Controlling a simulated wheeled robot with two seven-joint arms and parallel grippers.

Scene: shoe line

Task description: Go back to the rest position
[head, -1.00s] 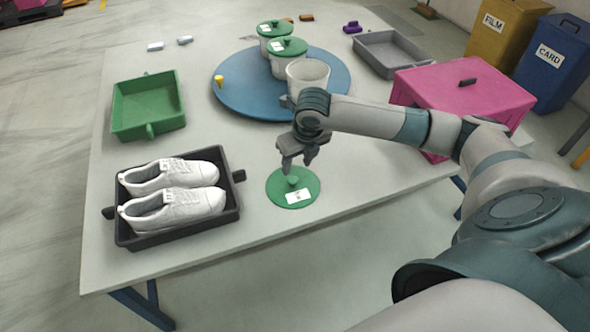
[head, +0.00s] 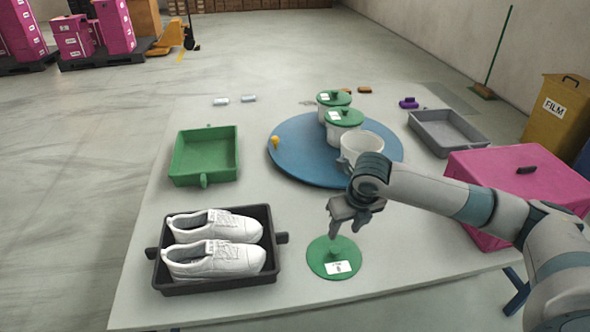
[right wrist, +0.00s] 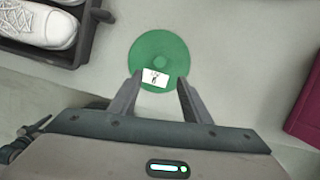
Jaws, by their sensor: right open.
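My right gripper (head: 345,226) is in the head view, above and just behind the round green lid (head: 322,262) that lies flat on the table. In the right wrist view its two fingers (right wrist: 158,88) are apart and empty, with the green lid (right wrist: 165,47) beyond them, its knob and white label showing. A gap appears to separate the fingers from the lid. My left gripper is in neither view.
White shoes (head: 215,260) sit in a black tray (head: 222,288) at the left. A green tray (head: 205,180), a blue turntable (head: 290,165) with an uncovered white pot (head: 360,148) and lidded pots, a grey tray (head: 450,143) and a pink box (head: 500,175) share the table (head: 140,290).

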